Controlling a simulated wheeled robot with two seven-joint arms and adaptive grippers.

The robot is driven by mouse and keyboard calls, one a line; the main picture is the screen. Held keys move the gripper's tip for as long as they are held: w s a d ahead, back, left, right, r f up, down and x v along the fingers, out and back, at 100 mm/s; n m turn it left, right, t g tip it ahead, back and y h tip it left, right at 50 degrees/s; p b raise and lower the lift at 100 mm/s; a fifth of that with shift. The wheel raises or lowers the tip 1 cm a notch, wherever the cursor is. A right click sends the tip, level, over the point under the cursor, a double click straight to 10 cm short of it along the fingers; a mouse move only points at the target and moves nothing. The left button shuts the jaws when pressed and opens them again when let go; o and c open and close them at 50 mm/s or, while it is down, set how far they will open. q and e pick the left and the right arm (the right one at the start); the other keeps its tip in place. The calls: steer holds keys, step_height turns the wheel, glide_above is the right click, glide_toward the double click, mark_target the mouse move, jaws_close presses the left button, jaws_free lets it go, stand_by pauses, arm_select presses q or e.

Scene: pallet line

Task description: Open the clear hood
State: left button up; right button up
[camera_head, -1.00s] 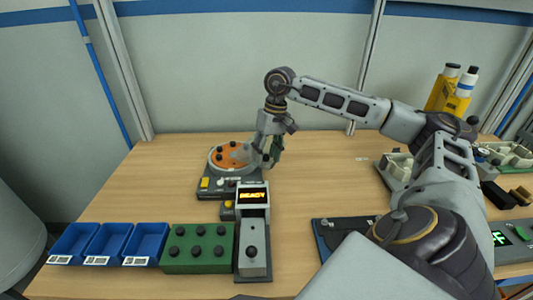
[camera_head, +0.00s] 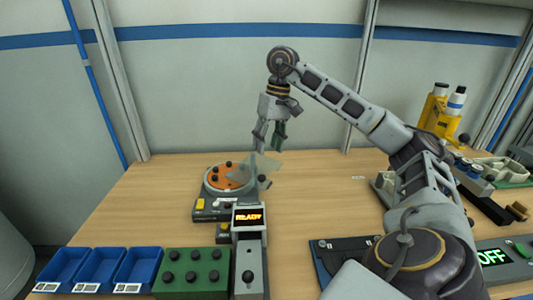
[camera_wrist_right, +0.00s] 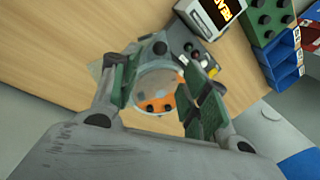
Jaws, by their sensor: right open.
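The round device (camera_head: 205,209) stands at the back middle of the table, with an orange disc (camera_head: 222,182) bearing several black knobs. The clear hood (camera_head: 262,164) is a faint see-through panel tilted up over the disc's right side. The disc's left part shows clearly beside it. My right gripper (camera_head: 268,142) points down just above the hood, open and empty. In the right wrist view, its green-padded fingers (camera_wrist_right: 165,92) stand apart with the orange disc (camera_wrist_right: 157,105) seen between them. Whether a finger touches the hood is unclear. My left gripper is not in view.
A box with a lit READY display (camera_head: 248,217) stands in front of the device. Blue bins (camera_head: 97,268) and a green block with black knobs (camera_head: 190,270) line the front left. Yellow holders (camera_head: 433,112) stand back right.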

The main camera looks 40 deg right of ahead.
steer(key=shift+d+r, duration=0.1)
steer(key=shift+r, duration=0.55)
arm_select(q)
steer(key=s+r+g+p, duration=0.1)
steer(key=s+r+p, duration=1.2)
steer(key=p, duration=0.8)
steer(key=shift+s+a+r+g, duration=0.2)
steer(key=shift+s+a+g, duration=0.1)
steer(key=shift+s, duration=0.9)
arm_select(e)
step_height(320, 180, up, 21)
arm_select(q)
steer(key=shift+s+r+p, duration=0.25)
steer(key=shift+p, duration=0.2)
arm_select(e)
steer(key=shift+r, duration=0.4)
